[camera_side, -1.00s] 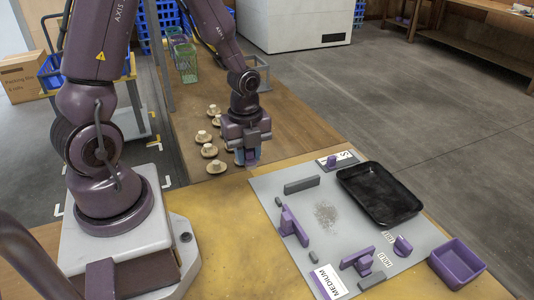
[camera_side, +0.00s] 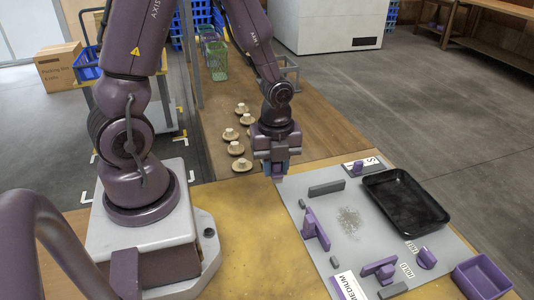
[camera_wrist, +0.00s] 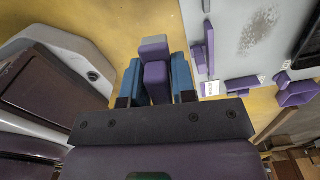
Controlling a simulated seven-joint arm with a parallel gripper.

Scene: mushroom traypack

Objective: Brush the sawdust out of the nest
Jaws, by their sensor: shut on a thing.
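Grey-brown sawdust (camera_side: 349,222) lies as a loose patch on the grey board (camera_side: 322,238), in the space between the purple and grey blocks that I take as the nest. It also shows in the wrist view (camera_wrist: 260,28). My gripper (camera_side: 279,166) is above the yellow table, just off the board's back left corner, apart from the sawdust. In the wrist view my gripper (camera_wrist: 157,84) has its blue fingers shut on a purple piece with a paler end (camera_wrist: 154,48), which looks like the brush. Its bristles cannot be made out.
A black tray (camera_side: 375,189) lies on the board right of the sawdust. A purple upright (camera_side: 315,230) and a grey bar (camera_side: 326,188) flank the patch. A purple bin (camera_side: 480,274) stands front right. Several mushrooms (camera_side: 236,148) stand on the brown surface behind.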

